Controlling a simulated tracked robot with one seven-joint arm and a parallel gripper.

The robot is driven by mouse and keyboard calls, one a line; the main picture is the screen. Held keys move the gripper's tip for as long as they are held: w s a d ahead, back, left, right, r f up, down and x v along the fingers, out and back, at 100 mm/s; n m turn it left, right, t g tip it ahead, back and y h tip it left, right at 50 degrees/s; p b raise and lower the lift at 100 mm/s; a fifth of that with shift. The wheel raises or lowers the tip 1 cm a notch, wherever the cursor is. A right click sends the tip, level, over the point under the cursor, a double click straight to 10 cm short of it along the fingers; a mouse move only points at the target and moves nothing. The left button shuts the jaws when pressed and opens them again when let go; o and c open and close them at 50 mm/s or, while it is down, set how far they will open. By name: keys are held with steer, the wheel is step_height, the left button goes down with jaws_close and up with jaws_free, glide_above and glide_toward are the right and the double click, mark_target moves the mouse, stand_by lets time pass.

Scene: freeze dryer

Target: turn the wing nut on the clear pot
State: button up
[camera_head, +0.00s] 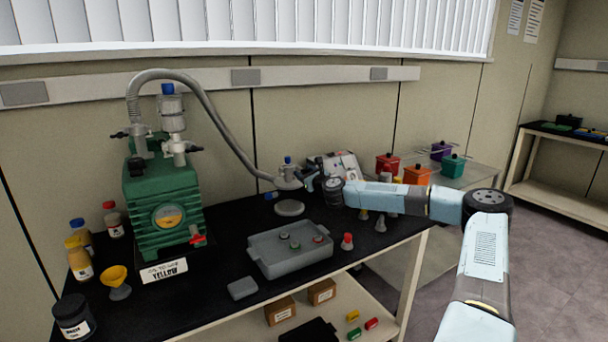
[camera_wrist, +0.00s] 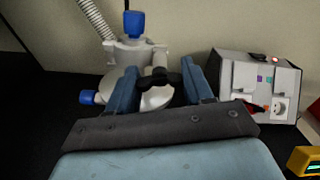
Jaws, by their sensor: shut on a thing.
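The clear pot (camera_wrist: 128,50) shows in the wrist view as a pale fitting with a blue cap on top and a blue knob at its left. A black wing nut (camera_wrist: 158,79) sits in front of it, between the two blue fingers of my gripper (camera_wrist: 158,82). My gripper is shut on the wing nut. In the head view the pot (camera_head: 287,177) stands at the back of the bench, with the hose running to it. My gripper (camera_head: 307,183) reaches it from the right and is small there. The fingers hide part of the pot's lower body.
A green pump (camera_head: 160,205) stands at the left. A grey tray (camera_head: 268,262) with small stoppers lies in front on the black bench. A white control box (camera_wrist: 258,85) stands close at the right of my gripper. Coloured pots (camera_head: 415,174) stand farther right, beyond my arm.

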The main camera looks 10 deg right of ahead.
steer(key=shift+f, duration=0.3)
steer(key=o, duration=1.1)
steer(key=shift+r, duration=0.15)
steer(key=shift+c, duration=0.2)
steer(key=v, duration=1.3)
steer(key=shift+s, duration=0.3)
steer(key=shift+d, duration=0.1)
